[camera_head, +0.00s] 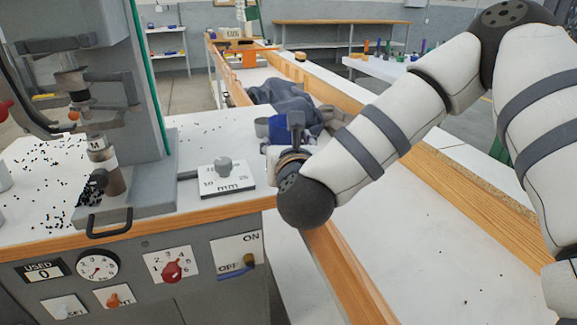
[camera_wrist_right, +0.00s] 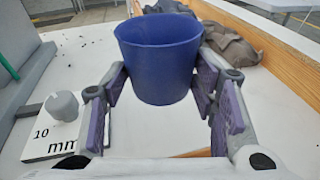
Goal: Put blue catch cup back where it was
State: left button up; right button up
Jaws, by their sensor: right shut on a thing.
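The blue catch cup (camera_wrist_right: 158,60) is upright between the purple-padded fingers of my right gripper (camera_wrist_right: 163,88), which is shut on it. In the head view the cup (camera_head: 277,129) is partly hidden by my right gripper (camera_head: 284,136), near the right end of the white press table (camera_head: 205,140), right of the mm dial plate. I see white surface below the cup in the wrist view; I cannot tell how high it is held. Its inside bottom is hidden. My left gripper is not in view.
The grey eyelet press (camera_head: 150,190) stands at left with small black bits scattered around it. The mm plate (camera_head: 228,182) with its grey knob lies left of my gripper. A dark cloth (camera_head: 290,100) lies behind, in a long wood-edged trough.

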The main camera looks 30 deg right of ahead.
jog(key=shift+w+d+f, duration=0.25)
jog(key=shift+d+f, duration=0.1)
jog(key=shift+f, duration=0.25)
jog(key=shift+w+d+f, duration=0.25)
jog(key=shift+d+f, duration=0.1)
jog(key=shift+f, duration=0.25)
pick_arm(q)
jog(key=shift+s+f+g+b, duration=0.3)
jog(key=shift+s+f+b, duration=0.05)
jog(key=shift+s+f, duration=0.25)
pick_arm(e)
jog(key=shift+w+d+f, duration=0.1)
jog(key=shift+d+f, duration=0.05)
jog(key=shift+f, duration=0.8)
jog(key=shift+w+d+f, duration=0.1)
jog(key=shift+d+f, duration=0.05)
jog(key=shift+f, duration=0.8)
jog(key=shift+f, duration=0.2)
jog(key=o, duration=1)
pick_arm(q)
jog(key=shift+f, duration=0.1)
pick_arm(e)
jog(key=shift+o, duration=0.2)
